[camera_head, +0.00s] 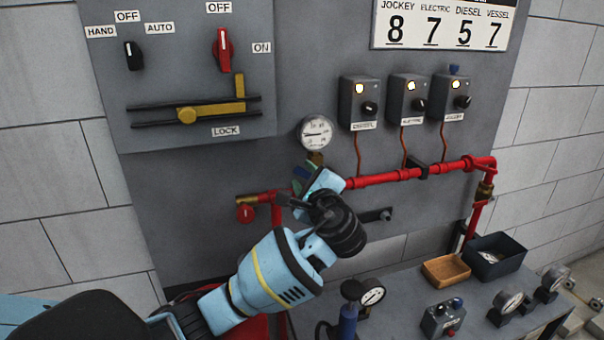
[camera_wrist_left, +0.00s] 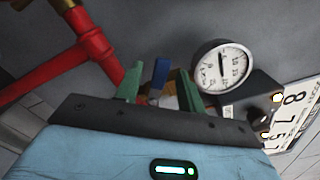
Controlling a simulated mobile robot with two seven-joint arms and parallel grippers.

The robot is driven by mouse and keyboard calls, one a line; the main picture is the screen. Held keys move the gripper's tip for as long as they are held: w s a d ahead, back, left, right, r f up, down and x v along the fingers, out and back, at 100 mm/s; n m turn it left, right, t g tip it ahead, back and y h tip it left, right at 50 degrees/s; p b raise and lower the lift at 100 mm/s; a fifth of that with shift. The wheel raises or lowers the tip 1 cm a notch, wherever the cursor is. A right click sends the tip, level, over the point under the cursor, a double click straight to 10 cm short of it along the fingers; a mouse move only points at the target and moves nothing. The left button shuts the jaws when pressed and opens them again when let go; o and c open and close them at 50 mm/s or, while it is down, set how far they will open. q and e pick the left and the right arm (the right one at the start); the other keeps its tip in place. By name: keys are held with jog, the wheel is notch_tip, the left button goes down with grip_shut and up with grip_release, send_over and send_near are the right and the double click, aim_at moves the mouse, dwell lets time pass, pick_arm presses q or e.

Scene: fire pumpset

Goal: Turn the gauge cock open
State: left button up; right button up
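The pressure gauge (camera_head: 316,132) is mounted on the grey panel above the red pipe, with a brass fitting (camera_head: 316,158) under it. My left gripper (camera_head: 305,178) is just below the gauge, in front of the pipe, and hides most of the gauge cock. In the left wrist view, the cock's blue lever (camera_wrist_left: 159,76) shows between the green fingers of the left gripper (camera_wrist_left: 160,88). Gaps show on both sides of the lever, so the fingers look open around it. The gauge (camera_wrist_left: 222,66) is right of the fingers there. My right gripper is not in view.
The red pipe (camera_head: 400,174) runs across the panel behind my left gripper. Control boxes (camera_head: 360,102) are up to the right. A switch panel (camera_head: 185,70) is at upper left. A bench below holds a wooden tray (camera_head: 446,270), a dark bin (camera_head: 495,255) and loose gauges.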

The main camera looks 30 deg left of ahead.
pick_arm(q)
jog(key=shift+a, duration=0.1)
dwell(0.3)
grip_shut()
